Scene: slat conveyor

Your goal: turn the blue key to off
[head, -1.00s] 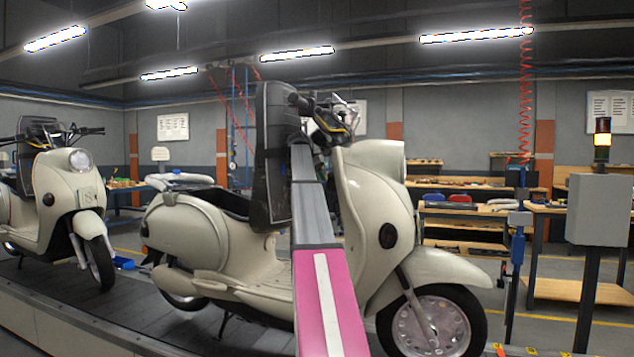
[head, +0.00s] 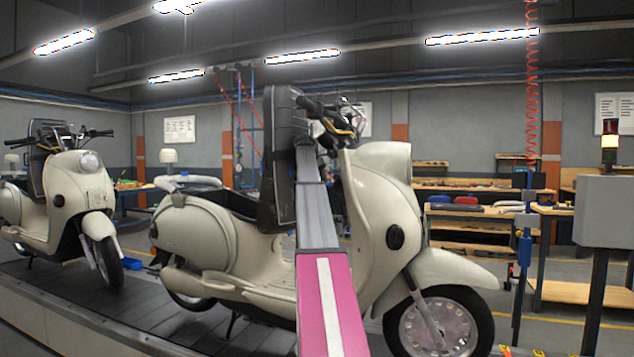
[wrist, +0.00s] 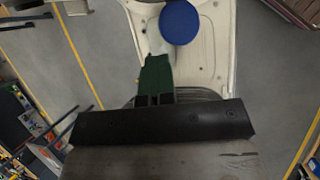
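A round blue disc (wrist: 180,22), which looks like the head of the blue key, shows at the top of the wrist view in front of a cream scooter panel (wrist: 215,60). A pale grey shape lies below it. My gripper (wrist: 155,58) has dark green fingertips that look together, pointing up toward the disc and short of it. I see nothing held, and I cannot tell if they touch anything. In the head view the cream scooter (head: 375,205) stands ahead; my pink and grey arm reaches up to its handlebar area. The gripper and key are hidden there.
A black box-like case (head: 283,160) stands beside my arm at the scooter. A second scooter (head: 75,195) stands on the slat conveyor (head: 110,300) at left. A grey control box with a signal lamp (head: 605,210) stands at right. Workbenches line the back wall.

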